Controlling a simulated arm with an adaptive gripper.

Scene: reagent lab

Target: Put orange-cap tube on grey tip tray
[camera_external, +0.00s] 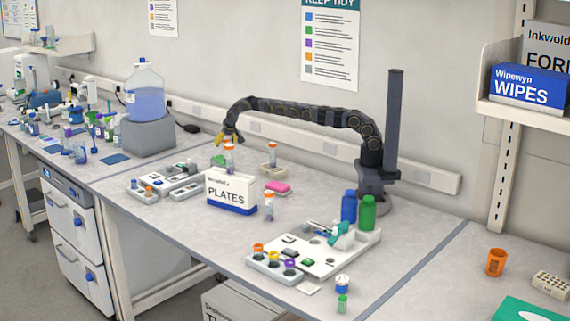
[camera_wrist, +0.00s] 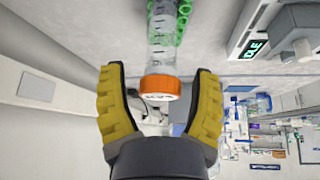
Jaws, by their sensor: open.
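My gripper (camera_external: 229,140) points down at the back of the bench, with its yellow fingers open. An orange-cap tube (camera_external: 229,158) stands upright right below it. In the wrist view, the tube's orange cap (camera_wrist: 160,88) lies between the two open fingers of my gripper (camera_wrist: 160,72), with a visible gap on each side. Its clear body (camera_wrist: 161,45) runs away beside a green rack (camera_wrist: 184,20).
A PLATES box (camera_external: 231,192) stands just in front of the tube. A pink block (camera_external: 278,187) lies to its right. A tray with small vials (camera_external: 146,196) is at the left. Blue (camera_external: 349,207) and green (camera_external: 368,213) bottles stand near my base.

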